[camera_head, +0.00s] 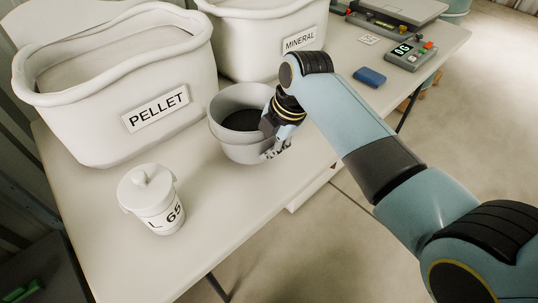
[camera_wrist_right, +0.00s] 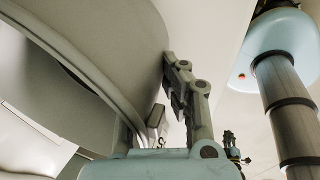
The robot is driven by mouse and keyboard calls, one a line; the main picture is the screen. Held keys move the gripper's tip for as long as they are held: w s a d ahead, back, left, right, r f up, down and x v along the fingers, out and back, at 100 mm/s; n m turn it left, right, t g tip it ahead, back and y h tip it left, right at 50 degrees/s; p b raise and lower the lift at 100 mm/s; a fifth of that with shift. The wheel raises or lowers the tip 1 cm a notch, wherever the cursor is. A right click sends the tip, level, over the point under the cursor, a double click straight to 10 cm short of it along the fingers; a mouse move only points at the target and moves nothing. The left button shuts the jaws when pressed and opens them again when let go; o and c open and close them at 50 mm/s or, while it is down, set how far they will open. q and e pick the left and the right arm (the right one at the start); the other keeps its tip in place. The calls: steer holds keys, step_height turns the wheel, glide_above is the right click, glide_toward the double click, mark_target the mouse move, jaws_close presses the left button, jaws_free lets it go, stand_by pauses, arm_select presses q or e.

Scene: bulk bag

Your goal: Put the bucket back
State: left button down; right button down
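The grey bucket (camera_head: 228,135) stands on the table in front of the two white bulk bags, its open top showing a dark inside. My right gripper (camera_head: 273,147) is at the bucket's right side, with its fingers low against or very near the outer wall. In the right wrist view, the bucket's curved wall (camera_wrist_right: 110,50) fills the upper left, and the gripper's fingers (camera_wrist_right: 180,100) lie right beside it. I cannot tell whether they clamp it. My left gripper does not show in the head view.
The PELLET bag (camera_head: 115,90) and MINERAL bag (camera_head: 262,40) stand behind the bucket. A lidded white jar (camera_head: 150,200) is front left. A blue block (camera_head: 369,77), a grey control box (camera_head: 410,55) and a scale (camera_head: 395,10) are at the right. The table's front edge is near the bucket.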

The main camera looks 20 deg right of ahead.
steer(key=shift+f, duration=1.6)
steer(key=c, duration=2)
jaws_free()
steer(key=shift+s+f, duration=0.1)
steer(key=shift+f, duration=0.05)
steer(key=o, duration=0.5)
steer(key=p+v, duration=0.1)
steer(key=v, duration=1.1)
